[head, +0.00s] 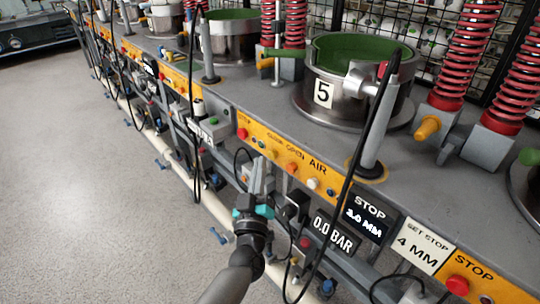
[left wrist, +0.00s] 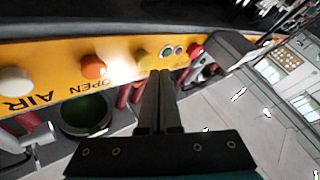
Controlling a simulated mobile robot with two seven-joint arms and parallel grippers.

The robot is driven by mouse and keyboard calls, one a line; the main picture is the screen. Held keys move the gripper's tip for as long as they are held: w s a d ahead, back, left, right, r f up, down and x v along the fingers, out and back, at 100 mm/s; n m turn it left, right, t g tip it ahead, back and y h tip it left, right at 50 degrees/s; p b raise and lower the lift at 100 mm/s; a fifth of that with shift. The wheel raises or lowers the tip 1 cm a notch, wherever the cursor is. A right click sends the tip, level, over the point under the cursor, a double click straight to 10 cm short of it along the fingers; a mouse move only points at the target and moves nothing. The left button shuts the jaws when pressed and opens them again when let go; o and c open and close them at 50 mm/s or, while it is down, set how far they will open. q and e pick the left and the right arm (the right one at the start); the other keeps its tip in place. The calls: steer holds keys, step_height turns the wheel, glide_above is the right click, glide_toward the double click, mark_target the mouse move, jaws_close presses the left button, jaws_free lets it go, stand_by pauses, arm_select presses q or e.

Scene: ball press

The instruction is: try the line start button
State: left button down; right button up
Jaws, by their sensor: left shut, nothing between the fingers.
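A grey box (head: 208,131) with a small green button (head: 214,121) sits on the rail left of the yellow panel in the head view; its label is too small to read, so I cannot tell if this is the line start button. My left gripper (head: 257,170) is shut and empty, its fingertips in front of the lower edge of the yellow panel (head: 275,146). In the left wrist view the shut fingers (left wrist: 160,73) end near a yellow button (left wrist: 143,56) and two small round lights or buttons. Touching cannot be told. My right gripper is not in view.
The panel carries a red button (head: 242,133), an orange button (head: 292,168) and a white button (head: 313,183). Black cables hang before the bench; one (head: 352,180) crosses right of my gripper. A 0.0 BAR display (head: 333,232) sits low right. The floor (head: 90,190) at left is open.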

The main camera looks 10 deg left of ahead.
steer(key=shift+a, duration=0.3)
arm_select(q)
steer(key=shift+d, duration=0.1)
stand_by(0.5)
steer(key=shift+w+d, duration=0.2)
steer(key=shift+w, duration=0.15)
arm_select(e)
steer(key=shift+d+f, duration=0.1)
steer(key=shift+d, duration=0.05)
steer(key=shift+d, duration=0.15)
arm_select(q)
steer(key=shift+w+d, duration=0.3)
steer(key=shift+w, duration=0.05)
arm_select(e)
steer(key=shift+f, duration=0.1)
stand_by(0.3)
arm_select(q)
steer(key=shift+a, duration=0.1)
steer(key=shift+s+a+p, duration=0.3)
steer(key=shift+s+a, duration=0.15)
steer(key=shift+s, duration=0.25)
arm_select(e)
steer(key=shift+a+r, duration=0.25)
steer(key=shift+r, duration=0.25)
